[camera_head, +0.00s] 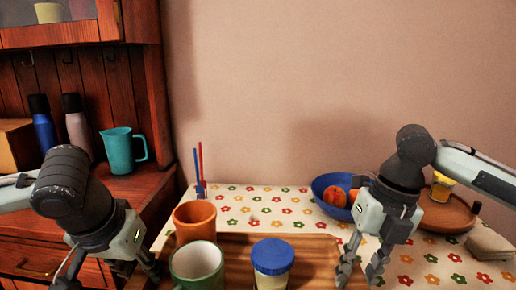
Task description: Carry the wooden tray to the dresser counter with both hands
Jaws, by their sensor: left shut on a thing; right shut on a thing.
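The wooden tray (315,262) is at the bottom middle, partly cut off by the picture's lower edge. It carries an orange cup (194,222), a green mug (196,262) and a jar with a blue lid (271,262). My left gripper (108,277) is shut on the tray's left side; the contact is largely out of frame. My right gripper (359,272) is shut on the tray's right side. The reddish wood dresser counter (135,187) is at the left, behind my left arm.
On the counter stand a teal pitcher (121,151), a blue bottle (42,124), a grey bottle (77,126) and a box (16,147). The flowered table (262,205) holds a blue bowl of fruit (326,186) and a round brown tray (447,214) at right.

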